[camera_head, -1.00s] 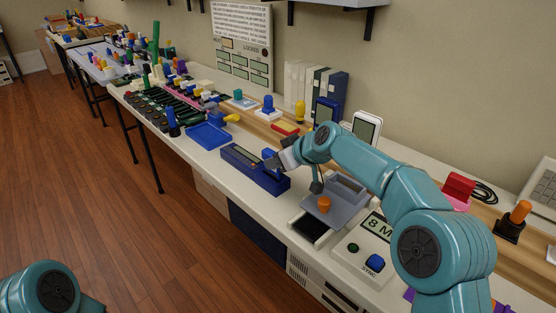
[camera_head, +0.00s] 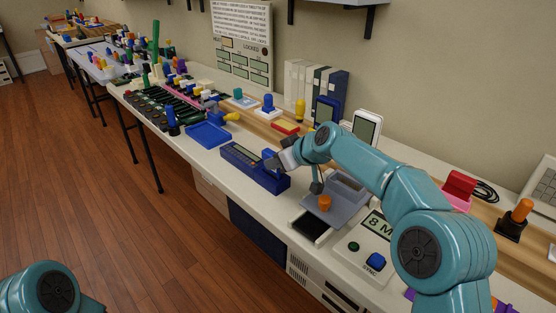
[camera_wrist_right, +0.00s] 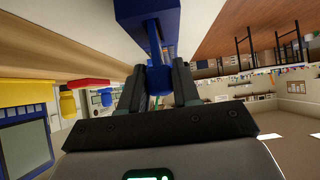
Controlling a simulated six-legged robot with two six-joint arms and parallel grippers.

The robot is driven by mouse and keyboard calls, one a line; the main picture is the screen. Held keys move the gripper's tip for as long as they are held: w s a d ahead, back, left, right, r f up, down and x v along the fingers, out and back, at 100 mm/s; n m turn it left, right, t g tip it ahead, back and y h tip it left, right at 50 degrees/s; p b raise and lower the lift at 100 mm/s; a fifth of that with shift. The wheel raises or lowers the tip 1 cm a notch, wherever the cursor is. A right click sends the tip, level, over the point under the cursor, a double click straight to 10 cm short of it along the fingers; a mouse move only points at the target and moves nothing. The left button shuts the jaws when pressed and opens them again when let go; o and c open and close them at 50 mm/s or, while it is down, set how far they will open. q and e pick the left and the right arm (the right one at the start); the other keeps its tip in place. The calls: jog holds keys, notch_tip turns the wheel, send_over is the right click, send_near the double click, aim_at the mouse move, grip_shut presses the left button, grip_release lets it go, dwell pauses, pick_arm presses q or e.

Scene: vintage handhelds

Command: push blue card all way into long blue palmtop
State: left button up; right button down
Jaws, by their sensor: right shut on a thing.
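The long blue palmtop (camera_head: 238,161) lies on the white counter near its front edge, with a narrow screen on top. My right gripper (camera_head: 278,162) is at its right end. In the right wrist view, the gripper (camera_wrist_right: 158,88) is shut on the knob of the blue card (camera_wrist_right: 158,76). The card runs from the knob to the end of the palmtop (camera_wrist_right: 148,10). How deep it sits in the slot cannot be told. My left gripper is out of view; only part of my left arm shows at bottom left.
A blue tray (camera_head: 208,136) lies left of the palmtop. A grey device (camera_head: 340,200) with an orange knob (camera_head: 324,202) stands close on the right, beside a white sync station (camera_head: 362,250). A yellow piece (camera_head: 300,110) and binders stand behind. The counter's front edge is near.

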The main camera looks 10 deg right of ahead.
jog(key=shift+f+b, duration=0.35)
jog(key=shift+f, duration=0.15)
jog(key=c, duration=0.7)
grip_release()
jog(key=shift+f, duration=0.1)
jog(key=shift+c, duration=0.2)
jog(key=v, duration=1.6)
jog(key=shift+r+p, duration=0.35)
jog(key=shift+r, duration=0.05)
jog(key=shift+s, duration=0.1)
